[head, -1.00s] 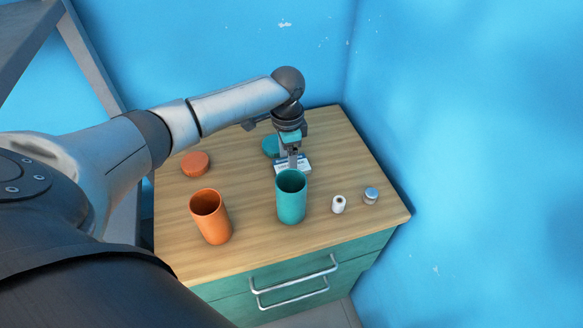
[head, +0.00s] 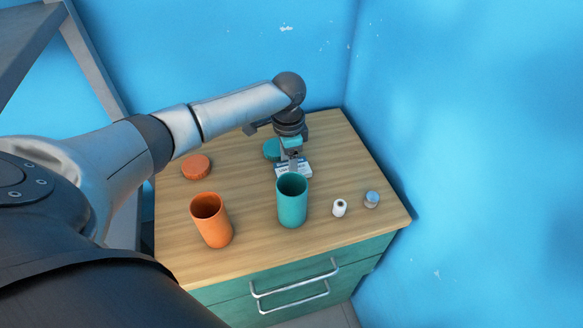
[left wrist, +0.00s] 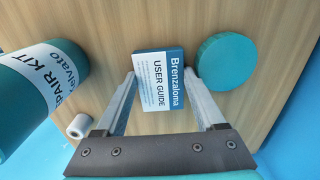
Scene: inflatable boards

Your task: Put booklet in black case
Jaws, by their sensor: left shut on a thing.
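The booklet (left wrist: 161,85) is small, white and blue, and reads "Brenzaloma USER GUIDE". My left gripper (left wrist: 162,74) is shut on it, with one finger at each side edge. In the head view the gripper (head: 291,160) and the booklet (head: 283,172) are just behind the teal canister. I cannot tell whether the booklet touches the tabletop. No black case shows in these frames. My right gripper is not in view.
An open teal canister (head: 292,205), labelled "REPAIR KIT", and an open orange canister (head: 212,225) stand on the wooden cabinet top (head: 255,255). A teal lid (head: 271,149), an orange lid (head: 196,166), a white roll (head: 339,208) and a small jar (head: 371,200) lie around. Blue walls rise behind.

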